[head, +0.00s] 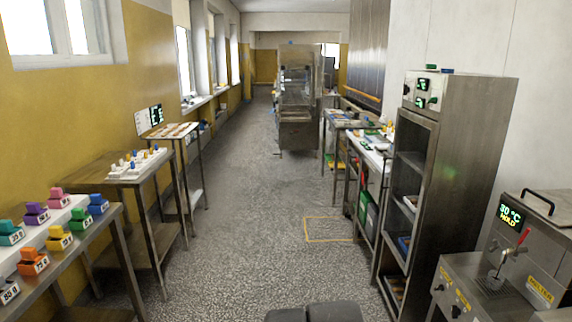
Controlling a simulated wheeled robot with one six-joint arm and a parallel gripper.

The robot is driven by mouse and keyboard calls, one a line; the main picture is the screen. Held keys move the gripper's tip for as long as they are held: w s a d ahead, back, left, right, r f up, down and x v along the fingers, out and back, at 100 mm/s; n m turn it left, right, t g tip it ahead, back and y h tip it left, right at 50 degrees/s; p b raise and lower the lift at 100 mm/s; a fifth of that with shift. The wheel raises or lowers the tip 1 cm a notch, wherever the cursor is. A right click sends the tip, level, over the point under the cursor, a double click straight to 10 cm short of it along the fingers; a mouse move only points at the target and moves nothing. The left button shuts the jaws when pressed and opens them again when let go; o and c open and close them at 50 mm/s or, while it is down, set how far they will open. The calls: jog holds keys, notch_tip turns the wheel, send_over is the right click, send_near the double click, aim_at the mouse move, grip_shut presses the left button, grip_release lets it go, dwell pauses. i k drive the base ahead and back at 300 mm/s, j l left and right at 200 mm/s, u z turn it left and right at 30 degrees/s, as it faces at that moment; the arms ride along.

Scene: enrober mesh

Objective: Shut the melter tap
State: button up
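The melter (540,225) is a steel machine at the right edge, with a black handle on its lid and a green and yellow display (510,215) reading 30 °C HOLD. The melter tap (523,237) has a red lever that slants up to the right on its front. A metal spout and a small grey part (494,273) show below it, over a dark grate; whether anything flows is too small to tell. My gripper is not in view.
A tall steel cabinet (458,150) stands left of the melter, with benches beyond it. At left, a steel table (110,222) holds coloured blocks, with more tables behind. The speckled aisle floor (250,215) is clear, with a yellow outlined square (325,241). A steel machine (297,100) stands far ahead.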

aim_at(524, 235)
jog(key=i+j, duration=0.15)
jog(key=k+l, duration=0.2)
jog(key=z, duration=1.8)
jog(key=l, duration=0.1)
